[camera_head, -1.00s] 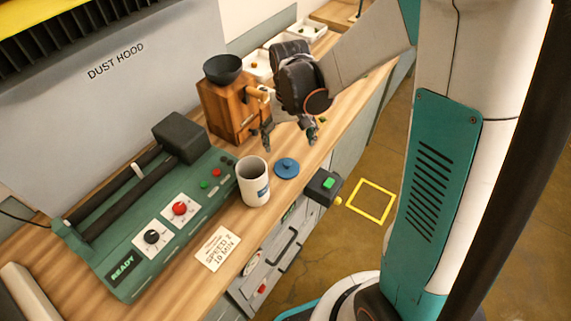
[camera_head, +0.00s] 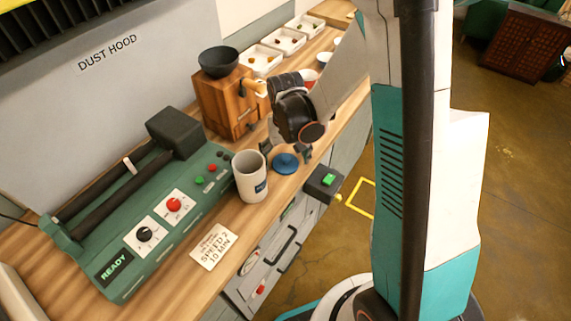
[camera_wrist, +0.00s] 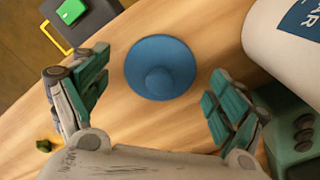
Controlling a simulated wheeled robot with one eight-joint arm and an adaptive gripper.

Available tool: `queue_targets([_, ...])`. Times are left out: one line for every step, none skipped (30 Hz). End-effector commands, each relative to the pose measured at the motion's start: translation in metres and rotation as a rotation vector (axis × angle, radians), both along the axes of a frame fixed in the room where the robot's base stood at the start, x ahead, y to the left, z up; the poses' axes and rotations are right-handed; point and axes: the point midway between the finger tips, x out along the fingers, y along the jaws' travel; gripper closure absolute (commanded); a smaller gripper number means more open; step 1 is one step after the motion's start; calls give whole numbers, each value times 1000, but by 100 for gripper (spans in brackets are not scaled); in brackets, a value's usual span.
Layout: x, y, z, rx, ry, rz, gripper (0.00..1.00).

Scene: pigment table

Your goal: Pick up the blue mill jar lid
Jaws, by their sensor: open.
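The blue mill jar lid (camera_head: 285,163) lies flat on the wooden table beside the white jar. In the wrist view the lid (camera_wrist: 160,68) is a blue disc with a round knob, lying between and a little beyond my fingertips. My gripper (camera_head: 285,153) is open above the table, close to the lid.
The green mill machine (camera_head: 160,210) stands left of the jar. A wooden grinder with a black bowl (camera_head: 225,98) stands behind. A black box with a green button (camera_head: 323,183) sits at the table's front edge. White trays (camera_head: 262,58) are at the back. A label card (camera_head: 214,247) lies in front.

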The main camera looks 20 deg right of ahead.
Motion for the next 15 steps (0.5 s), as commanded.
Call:
queue_targets([0,0,1,0,0,0,12])
queue_targets([0,0,1,0,0,0,12])
queue_targets([0,0,1,0,0,0,12])
queue_targets([0,0,1,0,0,0,19])
queue_targets([0,0,1,0,0,0,26])
queue_targets([0,0,1,0,0,0,35])
queue_targets([0,0,1,0,0,0,41])
queue_targets([0,0,1,0,0,0,48])
queue_targets([0,0,1,0,0,0,57])
queue_targets([0,0,1,0,0,0,61])
queue_targets([0,0,1,0,0,0,61])
queue_targets([0,0,1,0,0,0,61])
queue_targets([0,0,1,0,0,0,61])
queue_targets([0,0,1,0,0,0,61])
queue_targets([0,0,1,0,0,0,61])
